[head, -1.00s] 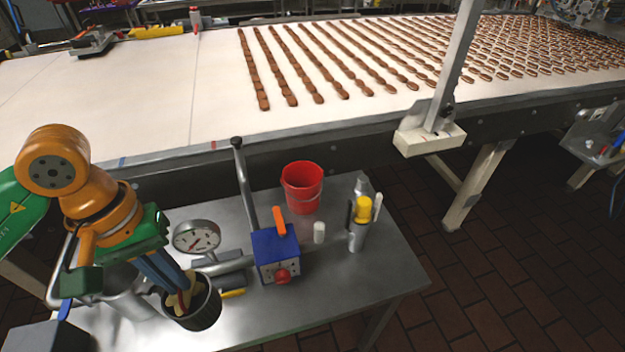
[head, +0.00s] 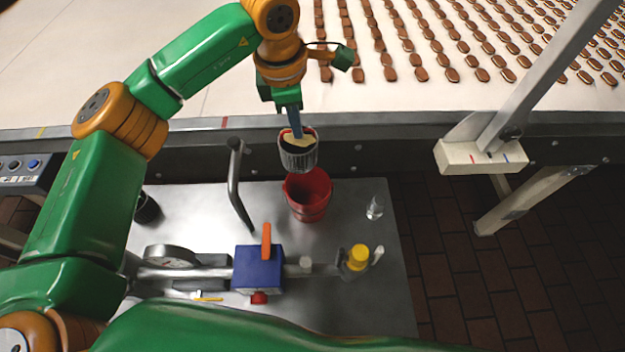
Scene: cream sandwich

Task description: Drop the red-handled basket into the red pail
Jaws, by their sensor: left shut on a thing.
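My left gripper (head: 295,128) comes down from above, shut on the basket. The basket (head: 298,157) is a small grey ribbed cup with a dark inside, and some red shows at its rim. A pale tan piece shows at its mouth by the fingers. It hangs upright in the air, just above the back rim of the red pail in the picture. The red pail (head: 309,200) stands upright and open on the metal table, and the basket does not appear to be inside it. My right gripper is not in view.
On the metal table (head: 375,305) are a blue box (head: 257,270) with an orange lever, a gauge (head: 171,257), a yellow-topped tool (head: 357,258) and a small clear bottle (head: 375,207). A bent metal lever (head: 236,180) rises left of the pail. The conveyor (head: 215,85) runs behind.

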